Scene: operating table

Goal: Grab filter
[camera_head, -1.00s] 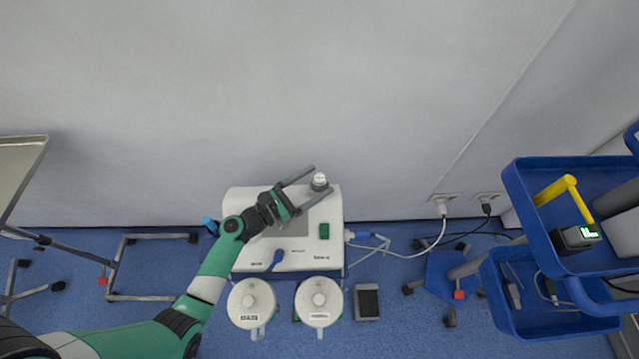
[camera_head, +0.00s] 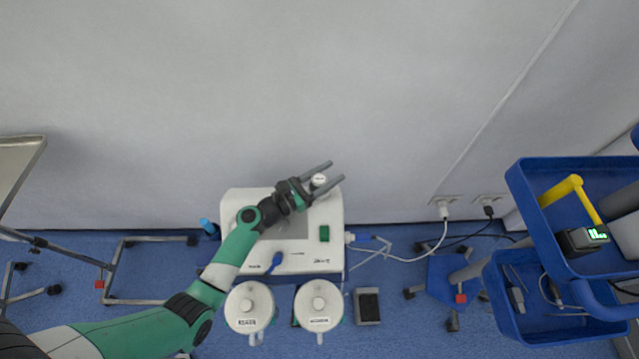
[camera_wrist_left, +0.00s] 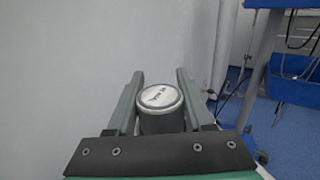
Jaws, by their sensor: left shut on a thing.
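The filter (camera_head: 319,180) is a small round piece with a white, labelled top and a grey side. It is at the back right of the white suction machine (camera_head: 238,205). My left gripper (camera_head: 337,171) reaches over the machine from the left and is shut on the filter. In the left wrist view the filter (camera_wrist_left: 160,98) is upright between the two grey fingers, nearer their base than their tips. Whether its lower end still touches the machine is hidden. My right gripper is not in view.
Two white-lidded canisters (camera_head: 250,306) stand in front of the machine, near a dark foot pedal (camera_head: 367,305). A blue cart (camera_head: 540,235) stands at the right. The wall is close behind the machine.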

